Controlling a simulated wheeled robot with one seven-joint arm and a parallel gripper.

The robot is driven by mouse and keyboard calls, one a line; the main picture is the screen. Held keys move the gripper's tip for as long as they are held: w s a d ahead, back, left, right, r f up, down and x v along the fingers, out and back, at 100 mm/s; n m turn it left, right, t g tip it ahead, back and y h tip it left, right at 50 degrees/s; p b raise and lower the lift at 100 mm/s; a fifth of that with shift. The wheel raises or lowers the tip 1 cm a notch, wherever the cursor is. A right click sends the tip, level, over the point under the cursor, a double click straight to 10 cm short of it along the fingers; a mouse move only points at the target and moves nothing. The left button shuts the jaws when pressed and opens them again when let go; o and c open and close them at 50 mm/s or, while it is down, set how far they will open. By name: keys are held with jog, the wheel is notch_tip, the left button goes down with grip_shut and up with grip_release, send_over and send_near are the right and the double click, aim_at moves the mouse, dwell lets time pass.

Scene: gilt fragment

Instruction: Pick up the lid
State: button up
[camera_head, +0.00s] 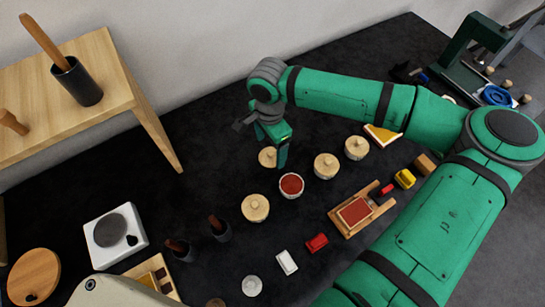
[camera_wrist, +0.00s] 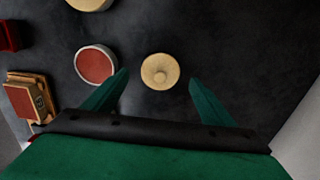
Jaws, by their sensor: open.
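A round pale wooden lid with a small knob (camera_wrist: 160,71) lies between the spread fingertips of my gripper (camera_wrist: 158,80) in the wrist view, with a gap on each side. In the head view my green gripper (camera_head: 277,150) points down over this lid (camera_head: 266,157) and hides part of it. Whether a pot is under it I cannot tell. My gripper is open and empty. Similar lids sit on round pots at the front (camera_head: 255,207), right (camera_head: 326,165) and far right (camera_head: 357,147). An uncovered pot with red contents (camera_head: 291,185) stands close by; it also shows in the wrist view (camera_wrist: 95,65).
A wooden tray with a red block (camera_head: 354,211) lies to the right. Two dark cups with handles (camera_head: 219,229) stand to the left. A wooden table (camera_head: 70,115) is at the back left beside the wall. The dark surface behind the lid is clear.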

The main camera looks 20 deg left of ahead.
aim_at(271, 153)
jog(key=shift+f, duration=1.75)
jog(key=c, duration=1.1)
jog(key=shift+r, duration=0.15)
